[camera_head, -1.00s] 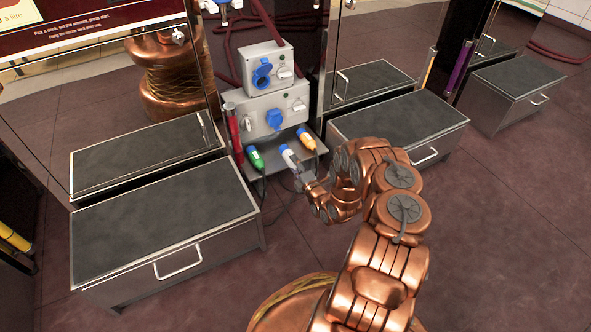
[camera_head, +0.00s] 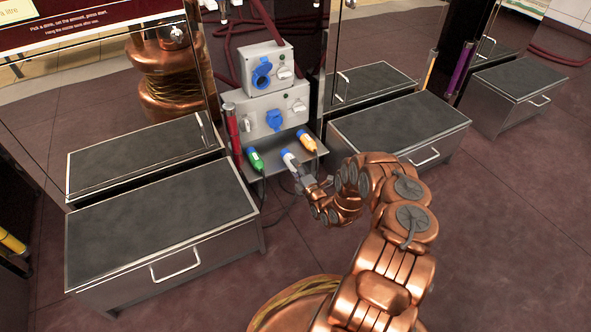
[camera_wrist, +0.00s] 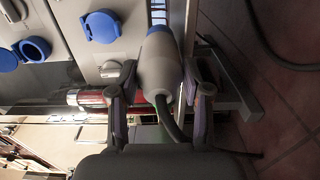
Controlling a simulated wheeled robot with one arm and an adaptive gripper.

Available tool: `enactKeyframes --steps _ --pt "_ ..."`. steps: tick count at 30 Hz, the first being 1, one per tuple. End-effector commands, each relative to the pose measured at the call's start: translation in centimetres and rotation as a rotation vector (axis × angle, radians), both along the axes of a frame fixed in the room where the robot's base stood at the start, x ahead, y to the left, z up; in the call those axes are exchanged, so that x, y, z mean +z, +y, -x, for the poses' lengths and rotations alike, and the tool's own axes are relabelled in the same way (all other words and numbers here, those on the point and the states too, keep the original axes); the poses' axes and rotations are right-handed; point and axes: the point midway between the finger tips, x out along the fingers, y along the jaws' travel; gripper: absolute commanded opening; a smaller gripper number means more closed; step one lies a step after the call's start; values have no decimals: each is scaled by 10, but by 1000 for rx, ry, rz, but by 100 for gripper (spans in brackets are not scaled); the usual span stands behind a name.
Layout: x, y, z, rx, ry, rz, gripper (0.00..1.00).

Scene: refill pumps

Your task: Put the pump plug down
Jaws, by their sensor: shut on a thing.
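The grey-white pump plug with a blue end (camera_head: 290,158) is at the small metal shelf (camera_head: 273,168) below the sockets. It also shows in the wrist view as a grey body with a blue collar (camera_wrist: 160,72) and a dark cable leaving its near end. My gripper (camera_head: 300,180) is shut on this plug, and its two fingers flank the body in the wrist view (camera_wrist: 160,92). The plug's blue end points towards the socket panel. I cannot tell whether its underside touches the shelf.
A green plug (camera_head: 255,159) lies left of the held plug and an orange plug (camera_head: 306,141) right of it, both on the shelf. A grey box with blue-lidded sockets (camera_head: 274,119) stands behind. Dark-topped metal cabinets flank the shelf left (camera_head: 160,225) and right (camera_head: 400,125).

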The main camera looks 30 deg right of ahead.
Motion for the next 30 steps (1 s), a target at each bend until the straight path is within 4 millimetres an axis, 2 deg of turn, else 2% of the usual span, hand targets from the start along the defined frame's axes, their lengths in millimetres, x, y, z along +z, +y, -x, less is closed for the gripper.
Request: enactKeyframes --steps 3,4,10,11,23,26,30 --pt "-3 0 0 0 -1 1 0" --pt "-2 0 0 0 -1 1 50" --pt "-2 0 0 0 -1 0 71" --pt "-2 0 0 0 -1 0 73" --pt "2 0 0 0 -1 0 73" --pt "1 0 8 0 1 0 73" --pt "0 1 28 -2 5 0 73"
